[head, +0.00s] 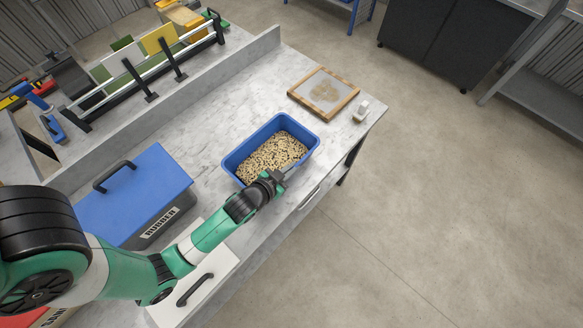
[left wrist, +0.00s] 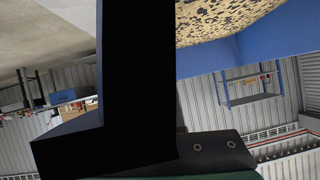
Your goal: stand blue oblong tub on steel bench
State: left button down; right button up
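The blue oblong tub (head: 250,146) stands upright on a pale marble-look worktop (head: 225,105) in the head view, holding speckled tan granules (head: 271,155). My left gripper (head: 282,179) is at the tub's near rim, at its lower right side. In the left wrist view a blue wall of the tub (left wrist: 208,60) and the granules show close up beside a large black gripper part. Whether the fingers are closed on the rim cannot be made out. A grey metal bench with a lower shelf (head: 540,102), apparently the steel bench, is cut off at the upper right. My right gripper is not in view.
A wood-framed tray (head: 323,93) and a small white item (head: 361,112) lie beyond the tub. A dark cabinet (head: 430,40) stands across open concrete floor (head: 420,190).

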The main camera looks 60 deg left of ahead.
pick_arm(q)
jog(key=shift+f, duration=0.15)
jog(key=c, duration=1)
grip_release()
jog(key=shift+c, duration=0.2)
jog(key=shift+r, duration=0.2)
jog(key=shift+s+d+r, duration=0.15)
jog(key=shift+s, duration=0.1)
jog(key=p+v, duration=0.2)
jog(key=v, duration=0.9)
jog(key=shift+s+r, duration=0.1)
